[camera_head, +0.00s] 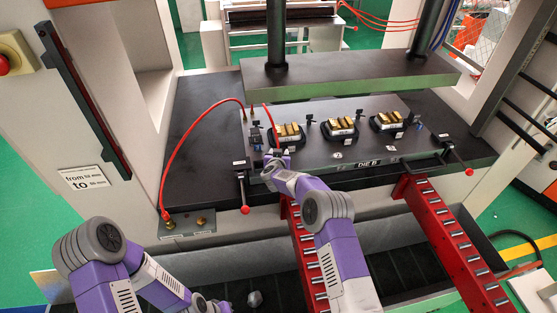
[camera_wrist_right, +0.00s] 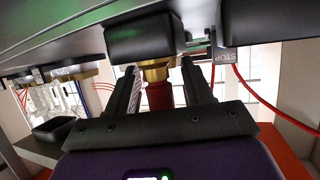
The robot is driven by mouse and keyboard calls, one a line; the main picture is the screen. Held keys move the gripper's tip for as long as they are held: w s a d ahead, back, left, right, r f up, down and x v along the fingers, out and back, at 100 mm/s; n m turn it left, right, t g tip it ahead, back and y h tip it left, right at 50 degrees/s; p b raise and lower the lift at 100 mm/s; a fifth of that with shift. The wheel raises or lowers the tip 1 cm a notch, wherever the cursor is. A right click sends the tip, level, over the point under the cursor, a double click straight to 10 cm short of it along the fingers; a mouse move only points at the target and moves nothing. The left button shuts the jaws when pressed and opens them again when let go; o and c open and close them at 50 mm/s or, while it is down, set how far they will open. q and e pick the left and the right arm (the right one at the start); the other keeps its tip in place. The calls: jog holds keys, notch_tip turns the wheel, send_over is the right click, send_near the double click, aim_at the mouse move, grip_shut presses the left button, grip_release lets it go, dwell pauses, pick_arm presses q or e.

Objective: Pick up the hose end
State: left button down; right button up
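The red hose (camera_head: 178,144) rises from a fitting at the lower left and arcs up to the left side of the die plate. A second red length (camera_head: 269,115) runs down toward my right gripper. In the right wrist view the hose end, a red sleeve (camera_wrist_right: 159,96) with a brass collar (camera_wrist_right: 155,70), meets a black block above it. My right gripper (camera_wrist_right: 160,72) has one finger on each side of the hose end, with a visible gap at least on the right. My left arm is at the bottom left; its fingertips are out of frame.
The die plate (camera_head: 352,162) carries several brass-topped stations (camera_head: 341,127) and stands under a raised black press plate (camera_head: 350,72). Red-knobbed levers (camera_head: 243,188) and (camera_head: 456,158) stand at its front. Red roller rails (camera_head: 445,238) extend forward. A fitting plate (camera_head: 190,228) is at left.

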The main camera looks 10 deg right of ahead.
grip_shut()
